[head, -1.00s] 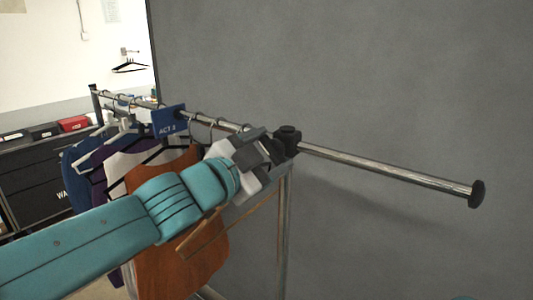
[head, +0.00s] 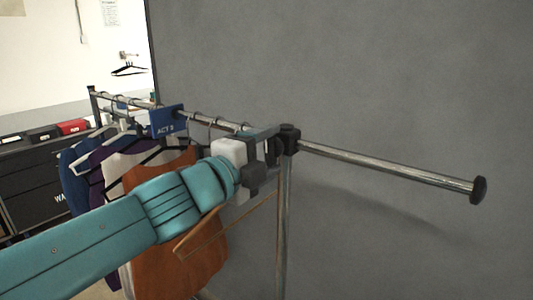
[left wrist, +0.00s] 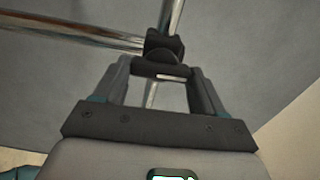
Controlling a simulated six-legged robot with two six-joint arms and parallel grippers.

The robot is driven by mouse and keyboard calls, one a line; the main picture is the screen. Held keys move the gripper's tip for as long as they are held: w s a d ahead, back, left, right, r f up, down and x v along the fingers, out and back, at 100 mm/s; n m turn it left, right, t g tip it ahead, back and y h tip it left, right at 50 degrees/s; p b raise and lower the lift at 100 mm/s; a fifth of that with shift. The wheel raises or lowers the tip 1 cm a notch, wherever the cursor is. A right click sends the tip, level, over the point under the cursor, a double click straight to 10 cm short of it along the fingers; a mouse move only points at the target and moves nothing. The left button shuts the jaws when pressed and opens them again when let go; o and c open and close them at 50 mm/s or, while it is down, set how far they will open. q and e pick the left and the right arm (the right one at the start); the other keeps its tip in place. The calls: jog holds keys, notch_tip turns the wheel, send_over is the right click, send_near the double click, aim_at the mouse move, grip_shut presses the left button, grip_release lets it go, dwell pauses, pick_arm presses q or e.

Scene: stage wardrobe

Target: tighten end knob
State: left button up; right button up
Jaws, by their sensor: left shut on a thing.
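The end knob (left wrist: 162,70), dark with a pale mark, sits between the fingers in the left wrist view. It projects from the black corner fitting (head: 288,139) where the rail meets the upright. My left gripper (head: 270,150) is shut on the knob; it also shows in the left wrist view (left wrist: 162,84). In the head view its fingers mostly hide the knob. The chrome extension bar (head: 385,165) runs right from the fitting to a black end cap (head: 478,190). My right gripper is not in view.
Hangers with garments, among them an orange one (head: 190,262), hang left of the fitting, close to my arm. A blue "ACT 2" divider (head: 168,121) sits on the rail. A grey wall (head: 400,70) stands behind. Space below the extension bar is free.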

pick_arm(q)
jog(key=shift+m, duration=0.4)
jog(key=o, duration=0.8)
jog(key=shift+o, duration=1.2)
jog(key=shift+w, duration=0.15)
jog(key=shift+s+a, duration=0.2)
jog(key=shift+s, duration=0.1)
jog(key=p+v, duration=0.2)
jog(key=v, duration=1.3)
jog(key=shift+s+a, duration=0.25)
jog(key=shift+s, duration=0.1)
